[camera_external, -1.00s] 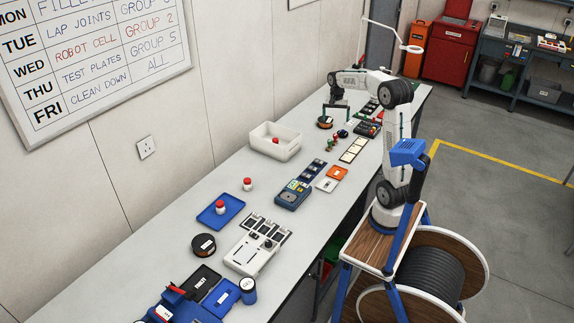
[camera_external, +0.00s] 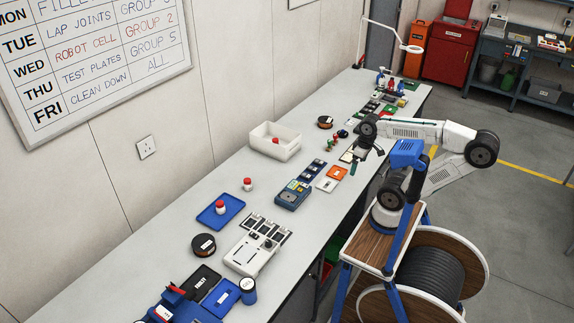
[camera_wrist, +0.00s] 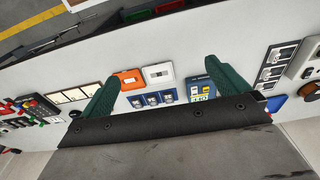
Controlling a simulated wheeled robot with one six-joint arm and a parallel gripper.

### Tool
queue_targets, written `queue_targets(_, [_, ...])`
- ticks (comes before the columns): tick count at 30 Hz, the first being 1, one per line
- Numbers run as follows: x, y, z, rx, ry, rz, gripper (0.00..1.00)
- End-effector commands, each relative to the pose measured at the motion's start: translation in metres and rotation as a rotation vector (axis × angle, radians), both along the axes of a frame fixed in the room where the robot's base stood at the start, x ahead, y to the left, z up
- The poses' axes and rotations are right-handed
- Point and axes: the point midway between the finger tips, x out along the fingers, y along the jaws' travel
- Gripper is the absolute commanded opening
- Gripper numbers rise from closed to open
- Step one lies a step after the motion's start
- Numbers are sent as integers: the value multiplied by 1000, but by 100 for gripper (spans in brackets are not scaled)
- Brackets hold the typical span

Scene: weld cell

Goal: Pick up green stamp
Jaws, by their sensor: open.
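A cluster of small red and green upright pieces (camera_external: 333,142) stands on the bench past the white bin; they are too small to tell which one is the green stamp. My gripper (camera_external: 354,168) hangs over the bench's right edge, apart from that cluster and nearer the camera. In the wrist view its green fingers (camera_wrist: 165,88) are spread wide with nothing between them. Small red and green pieces show at the far left of the wrist view (camera_wrist: 24,106), outside the fingers.
An orange card (camera_external: 337,172) and a blue device (camera_external: 292,195) lie on the bench near my gripper. A blue tray (camera_external: 207,222) holds a red-capped jar. Bench surface along the wall is largely clear.

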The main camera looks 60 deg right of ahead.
Motion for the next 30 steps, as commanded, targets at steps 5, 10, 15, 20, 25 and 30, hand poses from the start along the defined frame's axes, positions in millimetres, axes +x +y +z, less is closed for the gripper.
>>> queue_targets(5, [0,2,1,0,-4,12,78])
queue_targets(10, [0,2,1,0,-4,10,53])
queue_targets(15, [0,2,1,0,-3,9,53])
queue_targets(20, [3,-9,-5,1,28,-50,53])
queue_targets(25, [18,-36,-30,72,174,-242,53])
queue_targets(30, [51,-52,-56,302,275,-543,53])
